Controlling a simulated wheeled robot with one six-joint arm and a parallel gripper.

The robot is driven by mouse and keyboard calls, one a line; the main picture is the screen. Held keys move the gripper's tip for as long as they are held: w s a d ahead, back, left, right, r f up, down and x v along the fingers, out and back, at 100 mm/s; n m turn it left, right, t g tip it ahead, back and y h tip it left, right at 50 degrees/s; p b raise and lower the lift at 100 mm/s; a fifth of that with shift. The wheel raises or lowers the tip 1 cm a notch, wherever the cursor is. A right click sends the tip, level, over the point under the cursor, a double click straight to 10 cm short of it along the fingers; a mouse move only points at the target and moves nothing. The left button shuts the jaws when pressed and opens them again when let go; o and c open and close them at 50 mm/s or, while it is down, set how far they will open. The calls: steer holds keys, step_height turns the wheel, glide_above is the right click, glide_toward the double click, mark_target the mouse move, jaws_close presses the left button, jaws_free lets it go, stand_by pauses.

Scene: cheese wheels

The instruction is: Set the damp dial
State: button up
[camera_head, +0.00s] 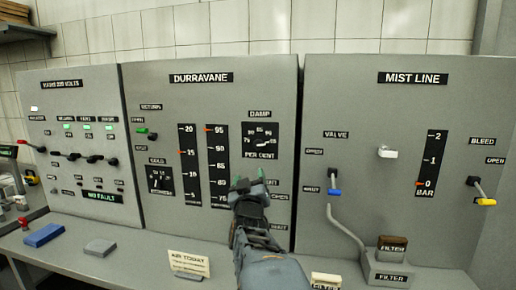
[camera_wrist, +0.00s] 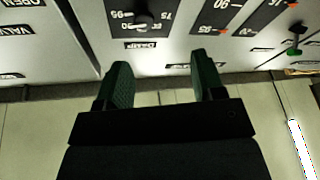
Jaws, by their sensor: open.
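The damp dial (camera_head: 261,140) is on the right side of the middle grey panel, marked DURRAVANE. It is a dark plate with numbers around a knob, with a DAMP label above and PER CENT below. In the wrist view the dial (camera_wrist: 143,20) shows upside down at the top edge, partly cut off, its knob dark. My gripper (camera_head: 251,184) is below the dial in the head view. In the wrist view my gripper (camera_wrist: 160,72) has its two green fingers well apart, with nothing between them. It is clear of the dial knob.
Two upright gauges (camera_head: 188,165) with red pointers stand left of the dial. A green-tipped lever (camera_head: 146,133) is farther left. The MIST LINE panel (camera_head: 400,100) on the right has a blue-tipped valve lever (camera_head: 333,190). A note card (camera_head: 189,263) stands on the shelf.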

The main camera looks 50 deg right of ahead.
mark_target(258, 147)
steer(key=shift+h, duration=0.7)
steer(key=p+x, duration=0.1)
steer(key=x, duration=0.3)
steer(key=s+p+x, duration=0.1)
steer(key=p+x, duration=0.1)
steer(key=x, duration=0.3)
steer(key=d+p+x, duration=0.1)
steer(key=p+x, duration=0.1)
steer(key=x, duration=0.3)
steer(key=shift+s+d+r, duration=0.1)
steer(key=shift+s+r, duration=0.1)
steer(key=shift+r, duration=0.25)
steer(key=shift+m, duration=0.3)
steer(key=c, duration=0.9)
steer(key=shift+f, duration=0.1)
